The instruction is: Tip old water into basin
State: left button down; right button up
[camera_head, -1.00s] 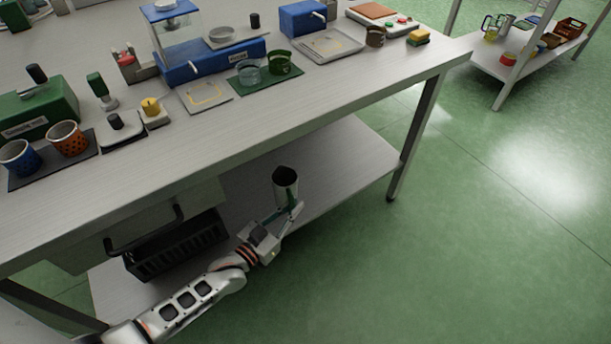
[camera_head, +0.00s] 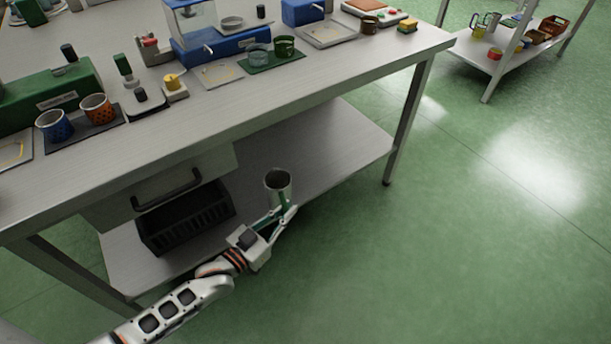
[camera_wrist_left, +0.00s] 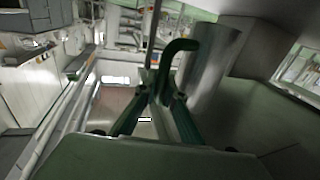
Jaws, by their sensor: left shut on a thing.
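My left gripper (camera_head: 281,217) is shut on a metal jug (camera_head: 279,188), by what looks like its green handle. In the head view the jug is roughly upright, with its open mouth facing up. It appears in front of the lower shelf of the bench; whether it touches the shelf I cannot tell. In the left wrist view the jug's shiny wall (camera_wrist_left: 212,66) stands beside the hooked green handle (camera_wrist_left: 178,47), which rises between the fingers. I cannot make out water inside the jug. I see no basin that I can identify. My right gripper is not in view.
The bench top (camera_head: 300,98) above the jug carries cups, a scale and trays. A black slotted crate (camera_head: 186,218) sits on the lower shelf (camera_head: 330,150) below a drawer (camera_head: 165,185). The green floor (camera_head: 440,250) to the right is clear. Another shelf unit (camera_head: 485,55) stands behind.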

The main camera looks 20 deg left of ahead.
pick_arm(q)
jog(key=s+a+r+m+g+h, duration=0.1)
jog(key=s+r+m+g+h, duration=0.1)
jog(key=s+r, duration=0.4)
jog(key=s+a+r+m+g+h, duration=0.2)
jog(key=s+r, duration=0.5)
jog(key=r, duration=1)
jog(key=s+a+r+m+g+h, duration=0.1)
jog(key=s+r+h, duration=0.3)
jog(key=r, duration=0.7)
jog(key=shift+s+a+r+m+g, duration=0.35)
jog(key=shift+s+m+g, duration=0.35)
jog(key=shift+s, duration=0.6)
jog(key=shift+s+r, duration=0.1)
jog(key=shift+r, duration=0.05)
jog(key=shift+w+d, duration=0.1)
jog(key=shift+w, duration=0.1)
